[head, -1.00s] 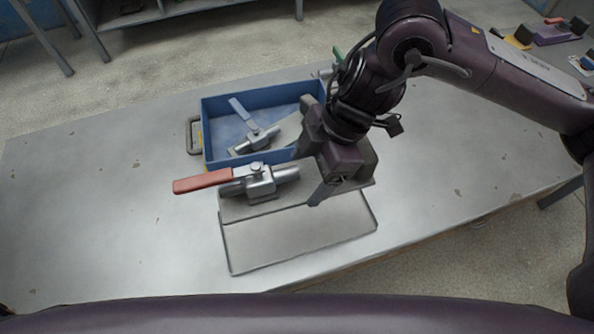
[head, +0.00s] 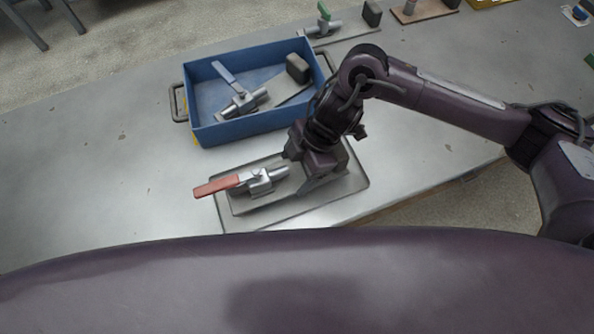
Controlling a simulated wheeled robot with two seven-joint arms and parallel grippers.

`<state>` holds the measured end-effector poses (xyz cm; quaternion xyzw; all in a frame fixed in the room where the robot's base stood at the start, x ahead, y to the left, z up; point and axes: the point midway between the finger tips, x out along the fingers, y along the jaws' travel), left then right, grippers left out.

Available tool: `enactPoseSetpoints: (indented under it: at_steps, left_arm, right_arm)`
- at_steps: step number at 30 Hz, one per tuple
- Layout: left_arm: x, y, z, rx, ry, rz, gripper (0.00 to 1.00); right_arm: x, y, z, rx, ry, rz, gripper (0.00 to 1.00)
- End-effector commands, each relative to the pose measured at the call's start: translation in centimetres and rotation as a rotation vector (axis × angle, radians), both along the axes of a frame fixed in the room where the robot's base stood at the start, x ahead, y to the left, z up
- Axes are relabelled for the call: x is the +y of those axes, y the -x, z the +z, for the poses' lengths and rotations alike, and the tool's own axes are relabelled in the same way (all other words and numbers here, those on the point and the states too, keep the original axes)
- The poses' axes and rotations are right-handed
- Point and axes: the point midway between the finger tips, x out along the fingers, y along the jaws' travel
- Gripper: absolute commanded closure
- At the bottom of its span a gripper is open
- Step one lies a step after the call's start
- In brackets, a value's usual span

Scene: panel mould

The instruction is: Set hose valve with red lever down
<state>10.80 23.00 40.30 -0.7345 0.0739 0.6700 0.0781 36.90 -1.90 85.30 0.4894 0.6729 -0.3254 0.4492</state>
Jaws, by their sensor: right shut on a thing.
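The hose valve with the red lever (head: 257,181) is a metal valve on a flat grey plate, its red lever pointing left. The plate lies level within the outline of a shallow grey tray (head: 357,186); I cannot tell whether it touches the tray floor. My right gripper (head: 316,184) is shut on the right part of this valve piece and hides what its fingers grip. My left gripper is not in view.
A blue crate (head: 213,133) behind the tray holds a valve with a blue lever (head: 235,88). A green-lever valve (head: 323,20) and other panels stand at the back right. The table (head: 90,190) is clear on the left.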

Motion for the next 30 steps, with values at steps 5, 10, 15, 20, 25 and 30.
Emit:
enactPoseSetpoints:
  at_steps: [5,10,15,20,25,30]
  left_arm:
    - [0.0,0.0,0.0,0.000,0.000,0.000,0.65]
    - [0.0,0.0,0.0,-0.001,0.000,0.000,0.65]
    - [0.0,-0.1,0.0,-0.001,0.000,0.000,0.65]
    - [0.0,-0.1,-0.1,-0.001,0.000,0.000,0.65]
    - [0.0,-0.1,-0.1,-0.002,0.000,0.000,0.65]
    - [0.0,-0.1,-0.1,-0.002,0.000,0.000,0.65]
  right_arm:
    - [0.0,0.0,-2.7,0.002,0.000,-0.001,0.56]
    - [0.1,0.0,-3.2,-0.001,-0.001,0.001,0.56]
    - [0.0,0.0,-3.2,-0.001,-0.001,0.000,0.56]
    - [0.0,0.0,-3.4,0.000,0.000,-0.001,0.14]
    - [0.0,0.0,-3.4,0.001,0.000,-0.001,0.01]
    - [0.0,0.0,-3.4,0.001,0.000,0.000,0.01]
